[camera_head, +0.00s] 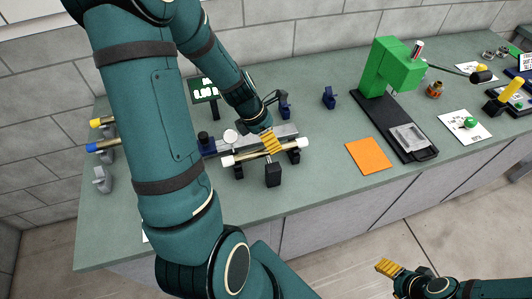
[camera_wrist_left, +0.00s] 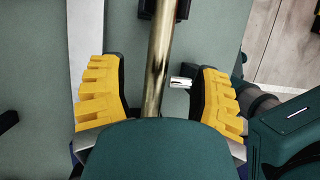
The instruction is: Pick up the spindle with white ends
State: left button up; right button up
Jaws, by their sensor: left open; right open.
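The spindle with white ends (camera_head: 248,155) lies across black supports on a bench fixture in the head view. In the left wrist view its brass-coloured shaft (camera_wrist_left: 157,62) runs between the two yellow fingers. My left gripper (camera_head: 271,142) is over the spindle, open, with a finger on each side of the shaft (camera_wrist_left: 164,95) and gaps between. The arm hides part of the fixture. My right gripper (camera_head: 388,267) is open and empty off the bench at the lower right. Two other spindles, one with a yellow end (camera_head: 97,123) and one with a blue end (camera_head: 92,147), rest at the left.
A green press (camera_head: 390,67) on a black base stands right of the fixture. An orange mat (camera_head: 369,156) lies between them. A small screen (camera_head: 205,90) stands behind the fixture. White cards with small parts lie at the far right. The bench front near the orange mat is clear.

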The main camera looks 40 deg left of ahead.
pick_arm(q)
jog(key=b+x, duration=0.1)
jog(key=x, duration=0.4)
jog(key=shift+w+f, duration=0.1)
jog(key=shift+w, duration=0.1)
jog(key=shift+c, duration=0.2)
grip_shut()
